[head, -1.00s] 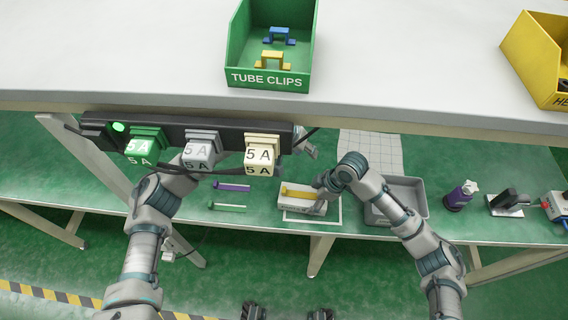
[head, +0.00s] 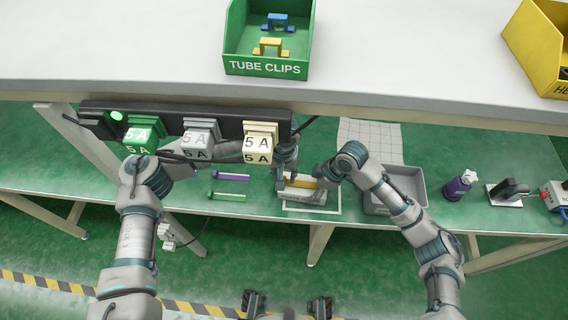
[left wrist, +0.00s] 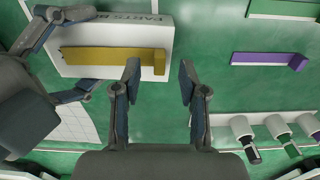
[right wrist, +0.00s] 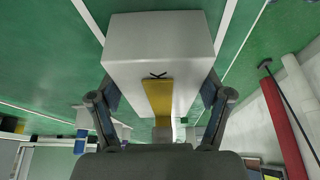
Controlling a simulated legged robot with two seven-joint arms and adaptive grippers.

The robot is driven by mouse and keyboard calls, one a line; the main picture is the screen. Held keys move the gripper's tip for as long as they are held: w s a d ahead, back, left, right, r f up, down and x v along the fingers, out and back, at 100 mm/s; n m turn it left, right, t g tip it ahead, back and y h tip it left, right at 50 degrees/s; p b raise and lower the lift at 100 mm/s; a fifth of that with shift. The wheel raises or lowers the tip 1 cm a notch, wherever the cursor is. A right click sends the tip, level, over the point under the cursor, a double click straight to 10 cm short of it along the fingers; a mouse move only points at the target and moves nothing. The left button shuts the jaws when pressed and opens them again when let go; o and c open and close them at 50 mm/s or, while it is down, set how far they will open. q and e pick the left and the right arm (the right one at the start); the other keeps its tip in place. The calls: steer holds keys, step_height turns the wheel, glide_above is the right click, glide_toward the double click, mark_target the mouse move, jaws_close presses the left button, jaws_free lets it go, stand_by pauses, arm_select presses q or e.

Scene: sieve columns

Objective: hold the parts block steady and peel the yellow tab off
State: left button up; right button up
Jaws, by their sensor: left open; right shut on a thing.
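The white parts block (head: 300,193) sits inside a white outline on the green bench, with the yellow tab (head: 303,183) along its top. In the left wrist view, the yellow tab (left wrist: 115,54) lies lengthwise on the block (left wrist: 150,35), its upturned end toward my left gripper (left wrist: 158,75). That gripper is open and empty, just beside this end and apart from it. My right gripper (right wrist: 160,88) is shut on the block from its opposite end, a finger on each side. In the head view, arm links partly hide both grippers.
A purple strip (head: 231,177) and a green strip (head: 226,196) lie left of the block. A grey tray (head: 400,190) is to its right. A power strip (head: 180,120) with plugs and cables hangs under the white shelf, close above my left arm.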

arm_select(q)
steer(key=shift+f, duration=0.85)
jaws_close()
